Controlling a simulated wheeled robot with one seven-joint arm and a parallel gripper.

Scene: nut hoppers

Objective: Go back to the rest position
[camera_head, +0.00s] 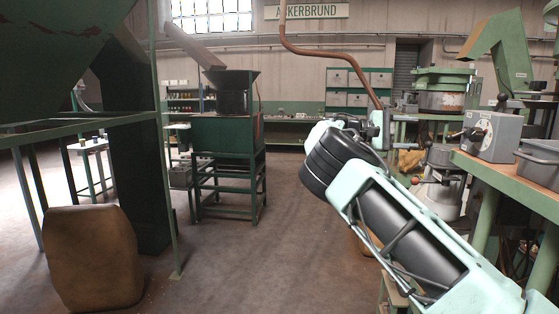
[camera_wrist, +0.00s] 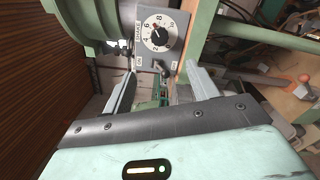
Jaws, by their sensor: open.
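My arm reaches up and forward from the lower right in the camera_head view, and my gripper (camera_head: 378,131) is at its far end, small and partly hidden by my own arm. In the camera_wrist view the two grey fingers of my gripper (camera_wrist: 163,85) stand wide apart with nothing between them. Beyond the fingertips is a grey control box (camera_wrist: 160,36) with a round numbered dial marked SHAKE. I cannot tell the distance from the fingers to the box.
A green bench (camera_head: 520,186) at right carries a grey dial box (camera_head: 490,137) and a grey bin (camera_head: 540,160). A green hopper stand (camera_head: 228,138) is at middle left. A brown sack (camera_head: 92,258) sits at lower left. The middle floor is clear.

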